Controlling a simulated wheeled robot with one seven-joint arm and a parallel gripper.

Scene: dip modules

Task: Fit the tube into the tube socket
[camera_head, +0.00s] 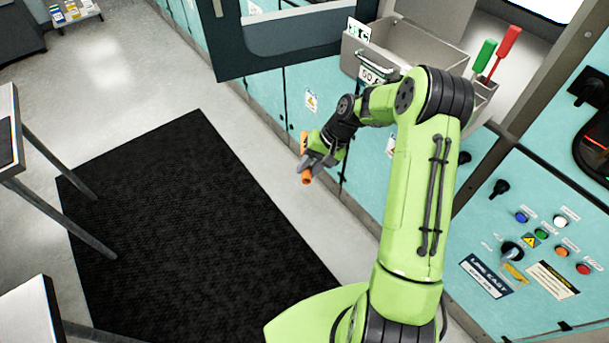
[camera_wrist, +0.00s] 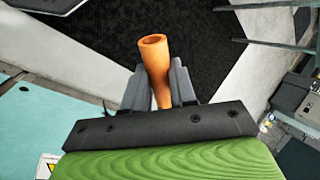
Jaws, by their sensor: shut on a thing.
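An orange tube (camera_wrist: 155,65) shows in the wrist view, shut between the two grey fingers of my gripper (camera_wrist: 160,88). Its open, hollow end points away from the gripper. I cannot make out the tube socket in either view.
A teal machine (camera_head: 300,140) runs along the right, with a grey bin (camera_head: 410,45) on its ledge. Red (camera_head: 508,42) and green (camera_head: 484,52) handles stand beside the bin. A black mat (camera_head: 170,230) covers clear floor. Tables (camera_head: 12,160) stand at the left.

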